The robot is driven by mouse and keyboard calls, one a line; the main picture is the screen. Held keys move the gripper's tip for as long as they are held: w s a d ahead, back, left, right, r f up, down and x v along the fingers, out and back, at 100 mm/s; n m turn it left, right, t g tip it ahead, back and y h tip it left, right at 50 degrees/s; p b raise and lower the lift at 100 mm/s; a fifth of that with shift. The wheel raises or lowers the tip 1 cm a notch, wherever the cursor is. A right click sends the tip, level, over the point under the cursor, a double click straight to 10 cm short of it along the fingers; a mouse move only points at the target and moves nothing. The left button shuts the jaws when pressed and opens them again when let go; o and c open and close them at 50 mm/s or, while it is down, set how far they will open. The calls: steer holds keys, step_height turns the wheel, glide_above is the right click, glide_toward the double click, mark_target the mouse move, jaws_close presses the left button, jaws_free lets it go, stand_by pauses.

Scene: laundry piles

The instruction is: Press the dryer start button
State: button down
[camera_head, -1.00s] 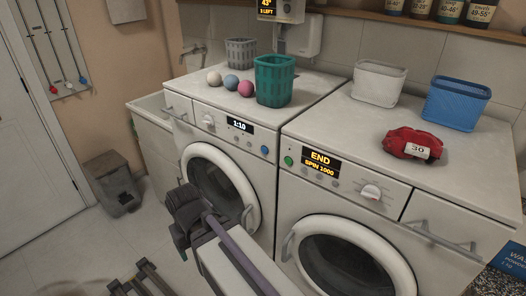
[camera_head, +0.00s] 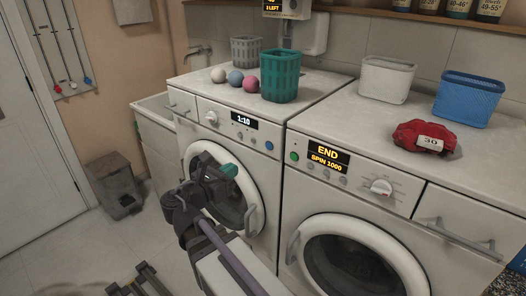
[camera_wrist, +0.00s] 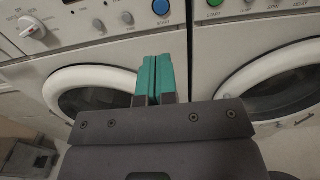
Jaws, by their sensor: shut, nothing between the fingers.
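The left machine (camera_head: 222,122) has a display reading 1:10. Its round blue button (camera_head: 269,146) sits at the right end of the panel. In the wrist view the blue button (camera_wrist: 160,7) is at the top edge, with a label beneath that seems to read START. My gripper (camera_head: 230,170) is shut and empty, its teal fingertips in front of the left machine's door, lower and to the left of the blue button. In the wrist view the fingertips (camera_wrist: 155,72) point up toward the button, with a visible gap.
The right machine (camera_head: 345,185) reads END, SPIN 1000, and has a green button (camera_head: 294,156). Door handles (camera_head: 250,219) stick out. On top are a teal basket (camera_head: 280,76), three balls, a white basket (camera_head: 387,79), a blue basket (camera_head: 468,99) and a red bundle (camera_head: 424,137).

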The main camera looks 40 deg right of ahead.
mark_target(268, 146)
steer(key=x, duration=1.4)
steer(key=shift+w+d, duration=0.25)
steer(key=shift+d, duration=0.3)
steer(key=shift+r, duration=0.1)
steer(key=shift+s+a, duration=0.25)
steer(key=shift+a, duration=0.25)
steer(key=v, duration=1.3)
steer(key=shift+a, duration=0.2)
